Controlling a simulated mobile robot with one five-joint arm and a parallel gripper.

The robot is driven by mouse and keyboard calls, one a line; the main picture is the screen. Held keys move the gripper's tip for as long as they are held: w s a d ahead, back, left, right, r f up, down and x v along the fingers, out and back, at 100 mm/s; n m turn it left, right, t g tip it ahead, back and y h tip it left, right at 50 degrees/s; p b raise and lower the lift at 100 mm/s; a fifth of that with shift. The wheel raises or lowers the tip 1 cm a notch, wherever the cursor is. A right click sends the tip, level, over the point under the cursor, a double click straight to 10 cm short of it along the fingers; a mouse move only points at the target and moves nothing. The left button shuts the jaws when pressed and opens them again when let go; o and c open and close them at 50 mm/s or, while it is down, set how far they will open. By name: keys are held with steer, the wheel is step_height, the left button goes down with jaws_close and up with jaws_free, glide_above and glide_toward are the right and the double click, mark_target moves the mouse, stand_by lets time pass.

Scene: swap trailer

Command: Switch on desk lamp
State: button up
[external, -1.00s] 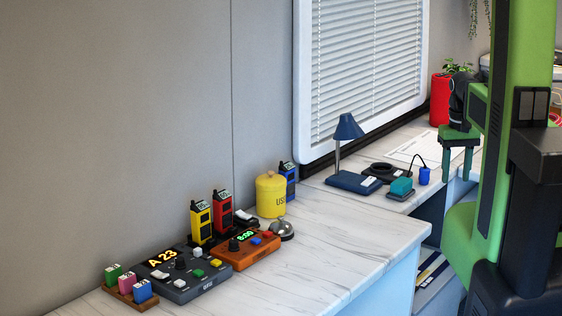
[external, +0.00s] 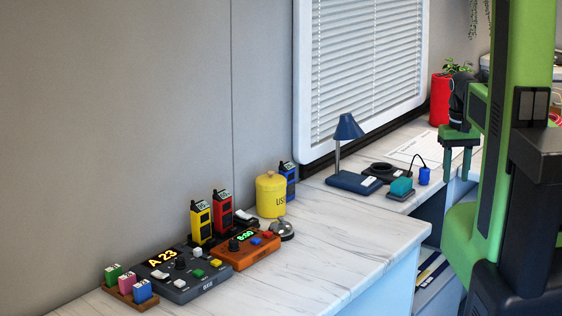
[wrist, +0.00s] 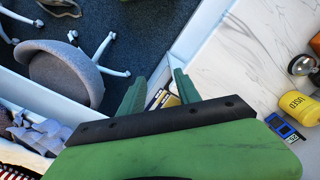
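The desk lamp (external: 348,127) has a blue cone shade on a thin stem and a blue base (external: 354,182). It stands on the marble desk below the window, and I cannot tell whether it is lit. A small pale patch (external: 369,182) shows on the base; I cannot tell if it is the switch. My gripper (external: 457,166) hangs to the right of the lamp, apart from it, fingers down. In the wrist view my gripper (wrist: 157,85) has its two green fingers spread with nothing between them. The lamp is not in the wrist view.
A yellow canister (external: 271,196), walkie-talkies and control boxes occupy the left desk. A red vase (external: 440,98) stands behind. The near desk's right part is clear.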

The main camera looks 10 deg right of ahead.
steer(key=shift+w+n, duration=0.1)
steer(key=shift+n, duration=0.2)
steer(key=shift+c, duration=1)
steer(key=w+n, duration=0.1)
steer(key=w, duration=0.3)
steer(key=w+n+t, duration=0.1)
steer(key=w, duration=0.1)
steer(key=shift+w+a+n, duration=0.1)
steer(key=shift+a+n, duration=0.2)
steer(key=shift+a, duration=0.05)
steer(key=c, duration=0.5)
steer(key=w+a+n, duration=0.1)
steer(key=w, duration=0.5)
steer(key=w+a+n, duration=0.1)
steer(key=w, duration=0.5)
steer(key=w+a+n+t+y+b, duration=0.1)
steer(key=w+n, duration=0.1)
steer(key=w, duration=0.3)
steer(key=shift+w+a+f, duration=0.15)
steer(key=shift+w+a, duration=0.15)
steer(key=shift+w, duration=0.1)
jaws_close()
steer(key=w+a+f+n+y+b, duration=0.1)
steer(key=w+a, duration=0.5)
steer(key=w, duration=0.6)
steer(key=shift+w+a+n+t, duration=0.2)
steer(key=shift+w+n+t, duration=0.1)
steer(key=shift+n+t, duration=0.1)
steer(key=shift+f, duration=0.1)
